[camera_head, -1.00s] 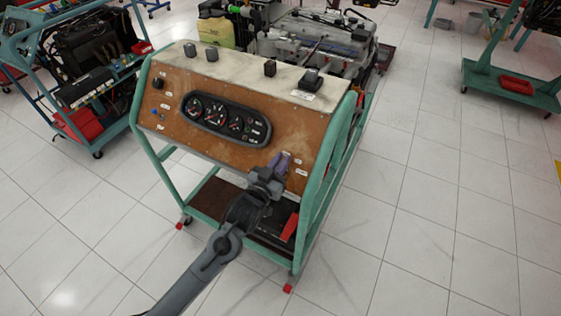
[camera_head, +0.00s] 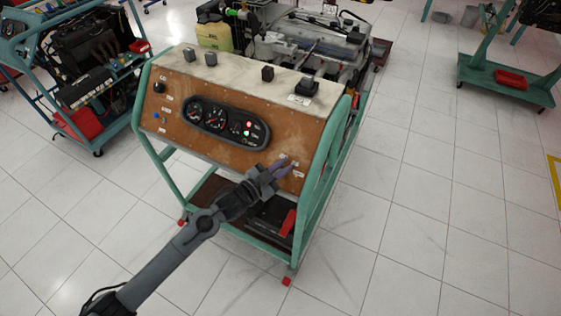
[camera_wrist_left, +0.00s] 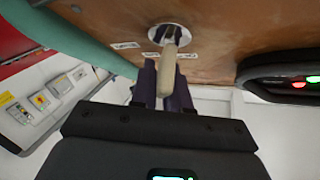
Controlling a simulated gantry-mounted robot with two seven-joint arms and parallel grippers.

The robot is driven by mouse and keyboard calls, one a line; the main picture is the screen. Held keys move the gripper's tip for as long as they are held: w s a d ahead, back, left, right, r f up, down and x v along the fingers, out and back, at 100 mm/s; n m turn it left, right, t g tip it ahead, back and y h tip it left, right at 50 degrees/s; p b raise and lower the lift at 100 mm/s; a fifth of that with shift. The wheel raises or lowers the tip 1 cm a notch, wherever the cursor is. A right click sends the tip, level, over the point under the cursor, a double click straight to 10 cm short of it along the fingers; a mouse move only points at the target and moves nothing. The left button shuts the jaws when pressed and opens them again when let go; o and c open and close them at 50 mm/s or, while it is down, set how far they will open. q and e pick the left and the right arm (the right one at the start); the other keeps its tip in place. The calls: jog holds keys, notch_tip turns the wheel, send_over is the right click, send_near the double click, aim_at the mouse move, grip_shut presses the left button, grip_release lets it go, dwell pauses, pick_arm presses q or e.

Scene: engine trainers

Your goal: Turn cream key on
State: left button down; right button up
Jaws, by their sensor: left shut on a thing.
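The cream key (camera_wrist_left: 167,68) stands in a round metal lock (camera_wrist_left: 158,33) on the brown panel, seen in the left wrist view. My left gripper (camera_wrist_left: 165,85) is shut on the key, with purple fingers on both sides of its bow. In the head view my left gripper (camera_head: 280,168) reaches the lower right of the brown control panel (camera_head: 175,115) from below. The key is too small to make out there. The dark gauge cluster (camera_head: 225,126) shows red and green lights lit. My right gripper is not in view.
The panel sits on a green-framed stand (camera_head: 155,165) with switches on its cream top (camera_head: 225,72). An engine (camera_head: 320,45) stands behind it. Another trainer (camera_head: 80,75) is at the left. The tiled floor at the right (camera_head: 430,200) is clear.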

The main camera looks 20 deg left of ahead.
pick_arm(q)
jog(key=shift+s+d+m+g+h+p, duration=0.15)
jog(key=shift+m+g+h+p, duration=0.45)
jog(key=shift+m, duration=0.7)
jog(key=shift+f, duration=0.1)
jog(key=shift+d, duration=0.1)
jog(key=c, duration=1.2)
grip_release()
jog(key=shift+s+a, duration=0.35)
jog(key=shift+s, duration=0.1)
jog(key=p+v, duration=0.1)
jog(key=v, duration=0.8)
jog(key=shift+s+a, duration=0.2)
jog(key=shift+s, duration=0.05)
